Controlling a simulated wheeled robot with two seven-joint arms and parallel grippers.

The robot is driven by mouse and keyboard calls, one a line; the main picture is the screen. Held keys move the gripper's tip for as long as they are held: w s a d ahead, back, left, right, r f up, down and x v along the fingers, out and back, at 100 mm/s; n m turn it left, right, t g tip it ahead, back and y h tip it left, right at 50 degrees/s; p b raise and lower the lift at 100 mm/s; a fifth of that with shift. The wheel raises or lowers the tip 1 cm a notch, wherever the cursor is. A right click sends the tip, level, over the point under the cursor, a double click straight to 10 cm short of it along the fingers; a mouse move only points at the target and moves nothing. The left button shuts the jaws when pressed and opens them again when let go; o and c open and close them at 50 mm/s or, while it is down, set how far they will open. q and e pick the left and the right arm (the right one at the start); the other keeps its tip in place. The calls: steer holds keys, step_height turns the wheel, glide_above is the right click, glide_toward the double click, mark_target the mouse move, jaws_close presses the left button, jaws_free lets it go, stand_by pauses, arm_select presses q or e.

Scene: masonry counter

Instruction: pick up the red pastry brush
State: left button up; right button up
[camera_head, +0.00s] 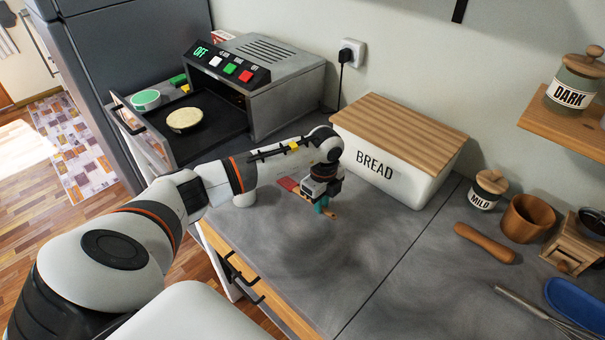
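The red pastry brush (288,184) lies on the grey counter in front of the bread box. Its red end points to the left. A piece of its wooden handle shows at the right of my gripper. My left gripper (321,206) points down over the brush's handle, its teal fingertips at or just above it. The wrist and fingers hide the middle of the brush. I cannot tell whether the fingers are closed on the handle. My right gripper is not in view.
The white bread box (378,172) with a wooden lid stands just behind the gripper. An open oven (270,100) holding a pie (185,119) is at the back left. A rolling pin (485,243), a MILD jar (488,190) and a whisk (535,309) are on the right. The counter's front middle is clear.

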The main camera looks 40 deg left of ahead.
arm_select(q)
jaws_close()
